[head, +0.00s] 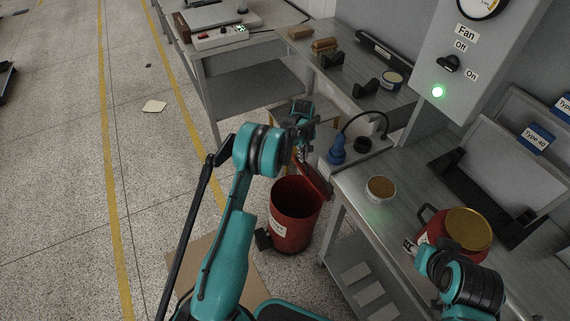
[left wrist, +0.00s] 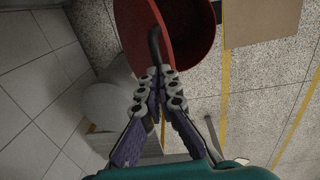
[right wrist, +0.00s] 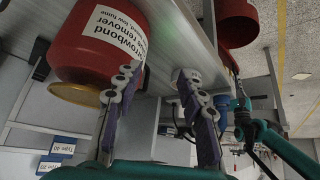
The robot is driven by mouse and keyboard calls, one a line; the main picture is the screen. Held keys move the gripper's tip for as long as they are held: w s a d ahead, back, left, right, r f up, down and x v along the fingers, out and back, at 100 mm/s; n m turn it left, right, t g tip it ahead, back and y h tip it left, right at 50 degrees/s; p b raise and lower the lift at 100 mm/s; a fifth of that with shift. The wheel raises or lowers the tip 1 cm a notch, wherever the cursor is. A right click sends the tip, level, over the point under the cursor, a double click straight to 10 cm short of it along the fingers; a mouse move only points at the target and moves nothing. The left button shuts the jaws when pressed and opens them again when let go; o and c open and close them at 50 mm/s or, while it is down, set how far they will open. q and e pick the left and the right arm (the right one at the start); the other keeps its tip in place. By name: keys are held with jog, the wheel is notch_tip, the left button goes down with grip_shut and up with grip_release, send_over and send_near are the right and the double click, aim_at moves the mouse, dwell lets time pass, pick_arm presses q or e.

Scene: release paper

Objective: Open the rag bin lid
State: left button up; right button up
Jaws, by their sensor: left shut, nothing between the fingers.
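The red rag bin (head: 290,222) stands on the floor beside the bench, and its dark inside shows. Its red lid (head: 313,181) is raised and tilted up on the bench side. In the left wrist view the lid (left wrist: 133,28) stands beside the open mouth of the bin (left wrist: 192,28). My left gripper (head: 301,153) is just above the lid; its fingers (left wrist: 160,76) are shut and empty at the end of the lid's dark handle (left wrist: 155,42). Whether they touch it I cannot tell. My right gripper (right wrist: 158,78) is open and empty near the red remover can.
The labelled red remover can (head: 465,232) with a gold top stands on the right bench (head: 350,190), near a small round tin (head: 380,189) and a blue-capped bottle (head: 337,152). The floor left of the bin is mostly clear, with a paper scrap (head: 154,106).

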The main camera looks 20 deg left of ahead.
pick_arm(q)
jog(key=o, duration=0.5)
jog(key=shift+w+f, duration=0.3)
jog(key=shift+f, duration=0.25)
jog(key=shift+o, duration=0.6)
jog(key=shift+s+d+r, duration=0.1)
jog(key=shift+s+r, duration=0.2)
jog(key=shift+f, duration=0.15)
jog(key=shift+w+f, duration=0.1)
jog(key=shift+w, duration=0.15)
jog(key=shift+a+r, duration=0.2)
jog(key=shift+r, duration=0.3)
notch_tip(320, 180, up, 11)
jog(key=shift+s, duration=0.3)
jog(key=shift+a, duration=0.1)
